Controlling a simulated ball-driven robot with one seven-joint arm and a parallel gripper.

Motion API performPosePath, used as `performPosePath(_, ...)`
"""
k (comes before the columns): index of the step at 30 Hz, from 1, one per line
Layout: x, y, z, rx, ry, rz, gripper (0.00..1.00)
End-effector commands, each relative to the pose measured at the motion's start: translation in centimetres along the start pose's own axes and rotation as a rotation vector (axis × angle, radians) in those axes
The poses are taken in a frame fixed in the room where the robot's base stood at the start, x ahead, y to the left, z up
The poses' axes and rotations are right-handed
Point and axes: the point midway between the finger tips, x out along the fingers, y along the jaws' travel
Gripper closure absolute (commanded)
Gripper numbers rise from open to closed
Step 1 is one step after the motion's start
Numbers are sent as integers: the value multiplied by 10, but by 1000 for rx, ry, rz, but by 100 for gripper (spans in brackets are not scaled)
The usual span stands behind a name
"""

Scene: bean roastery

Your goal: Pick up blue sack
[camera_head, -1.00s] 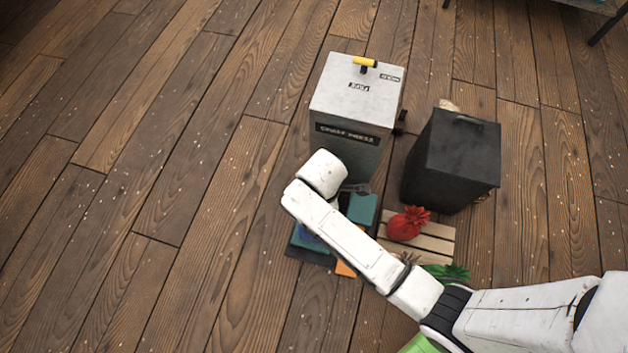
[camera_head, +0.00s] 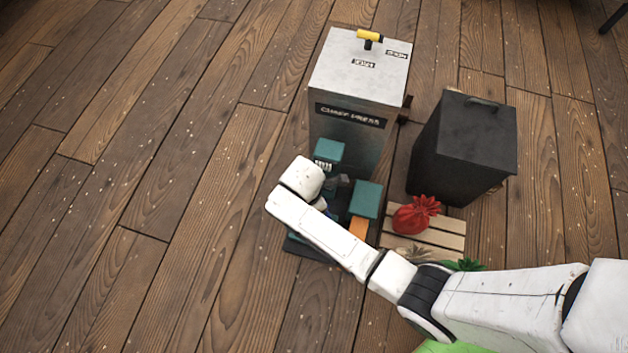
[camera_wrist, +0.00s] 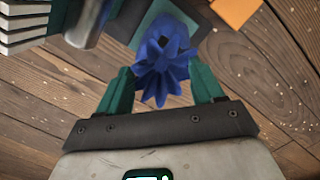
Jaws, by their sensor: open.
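The blue sack (camera_wrist: 166,58) has a frilled, tied top and stands on a dark plate in the wrist view. My gripper (camera_wrist: 160,78) is open, with one teal finger on each side of the sack's top. I cannot tell whether either finger touches it.
A grey box labelled as a press (camera_head: 360,75) stands behind, and a black bin (camera_head: 462,150) to its right. A teal block (camera_head: 366,199) and an orange piece (camera_head: 357,230) are close by. A red sack (camera_head: 415,214) lies on a wooden pallet (camera_head: 451,241). The left floor is clear.

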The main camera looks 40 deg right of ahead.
Motion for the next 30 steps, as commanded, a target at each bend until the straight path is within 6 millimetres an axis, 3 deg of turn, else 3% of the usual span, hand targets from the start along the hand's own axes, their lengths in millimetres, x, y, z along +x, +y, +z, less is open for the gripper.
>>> performPosePath(12, 48, -2, -3, 1, 0, 0, 33)
performPosePath(21, 50, -2, -3, 1, 1, 1, 34)
performPosePath(30, 50, -2, -3, 1, 1, 1, 63)
